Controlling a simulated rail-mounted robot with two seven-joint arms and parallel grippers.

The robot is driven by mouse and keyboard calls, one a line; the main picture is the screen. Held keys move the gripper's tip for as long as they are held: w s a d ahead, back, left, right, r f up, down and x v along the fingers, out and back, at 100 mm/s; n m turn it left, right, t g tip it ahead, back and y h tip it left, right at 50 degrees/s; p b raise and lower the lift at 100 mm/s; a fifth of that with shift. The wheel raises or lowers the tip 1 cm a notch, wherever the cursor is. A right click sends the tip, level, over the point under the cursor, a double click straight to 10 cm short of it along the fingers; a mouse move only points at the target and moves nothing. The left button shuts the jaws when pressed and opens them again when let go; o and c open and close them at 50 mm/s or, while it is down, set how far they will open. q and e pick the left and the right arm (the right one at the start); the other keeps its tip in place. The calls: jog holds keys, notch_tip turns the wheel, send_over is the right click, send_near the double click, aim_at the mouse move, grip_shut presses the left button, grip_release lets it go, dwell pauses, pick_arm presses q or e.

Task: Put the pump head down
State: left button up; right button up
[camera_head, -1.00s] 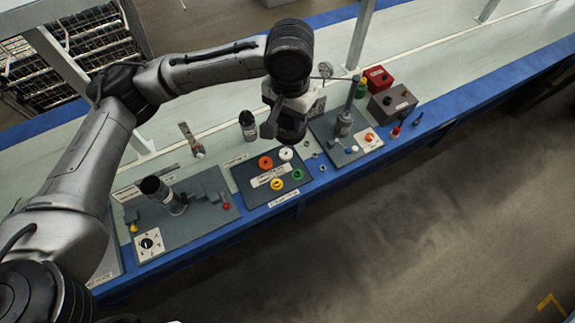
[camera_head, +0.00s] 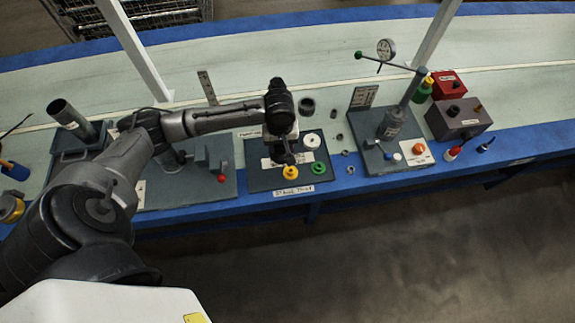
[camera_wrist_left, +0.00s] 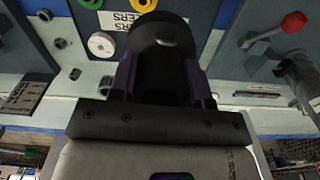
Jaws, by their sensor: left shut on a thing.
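The pump head (camera_wrist_left: 162,45), a dark round hollow-looking piece, sits between the fingers of my left gripper (camera_wrist_left: 161,88) in the left wrist view. The gripper is shut on it. In the head view my left gripper (camera_head: 283,153) hangs over the dark panel (camera_head: 262,182) with coloured rings. The wrist and gripper largely hide the held piece there, so its height above the panel cannot be told. My right gripper is not in view.
A white ring (camera_head: 312,140), yellow ring (camera_head: 290,172) and green ring (camera_head: 319,168) lie on the panel. A dark cup (camera_head: 306,106) stands behind it. To the right are a press stand (camera_head: 390,125) with a gauge and a grey box (camera_head: 458,118).

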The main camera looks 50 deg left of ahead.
pick_arm(q)
jog(key=shift+n, duration=0.5)
jog(key=shift+s+a+f+b, duration=0.2)
jog(key=shift+a+f+b, duration=1.9)
jog(key=shift+a+f, duration=1.5)
jog(key=shift+s+a+f+b, duration=0.15)
jog(key=shift+a+f+b, duration=1.9)
jog(key=shift+a+f, duration=1.5)
jog(key=shift+d+f, duration=0.15)
jog(key=shift+d, duration=0.05)
jog(key=o, duration=0.9)
jog(key=shift+f, duration=0.15)
jog(key=shift+o, duration=0.6)
